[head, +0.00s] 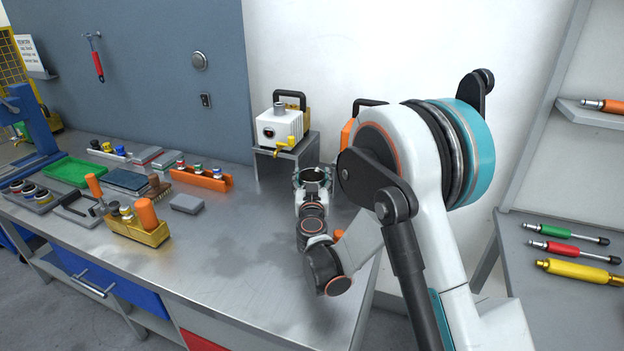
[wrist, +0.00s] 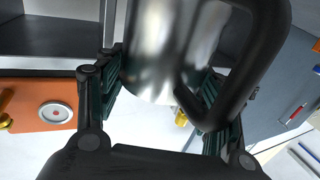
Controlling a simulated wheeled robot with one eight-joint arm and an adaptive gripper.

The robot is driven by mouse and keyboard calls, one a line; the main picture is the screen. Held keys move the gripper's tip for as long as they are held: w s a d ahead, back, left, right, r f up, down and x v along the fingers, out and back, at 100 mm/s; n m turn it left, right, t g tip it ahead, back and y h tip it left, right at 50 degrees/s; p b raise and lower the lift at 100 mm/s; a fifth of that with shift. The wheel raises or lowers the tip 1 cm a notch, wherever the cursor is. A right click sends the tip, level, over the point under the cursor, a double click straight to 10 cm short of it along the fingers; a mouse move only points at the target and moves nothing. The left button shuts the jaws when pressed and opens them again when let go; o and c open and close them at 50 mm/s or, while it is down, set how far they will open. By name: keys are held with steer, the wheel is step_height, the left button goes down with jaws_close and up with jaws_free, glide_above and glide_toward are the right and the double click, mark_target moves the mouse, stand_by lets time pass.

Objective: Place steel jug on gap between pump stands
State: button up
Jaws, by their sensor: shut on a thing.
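The steel jug (head: 313,173) is in my gripper (head: 313,190), by the gap to the right of the white pump's stand. In the wrist view the shiny jug (wrist: 165,45) and its black handle (wrist: 250,85) fill the middle, between the two fingers of my gripper (wrist: 155,85). The white pump (head: 281,126) stands on a grey stand (head: 289,150) at the back of the bench. The orange pump (head: 347,135) is mostly hidden behind my arm; its face with a round gauge (wrist: 55,112) shows in the wrist view. The jug's base is hidden in the head view.
The steel bench (head: 235,255) is clear in front of the stands. An orange rack (head: 203,180), a grey block (head: 187,203) and a yellow tool caddy (head: 138,230) sit further left. A green tray (head: 75,170) is at the far left. The wall is close behind.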

steer(key=o, duration=1.4)
steer(key=shift+o, duration=0.2)
steer(key=s, duration=1.2)
steer(key=shift+p, duration=0.4)
steer(key=shift+d+r, duration=0.1)
steer(key=shift+r, duration=0.1)
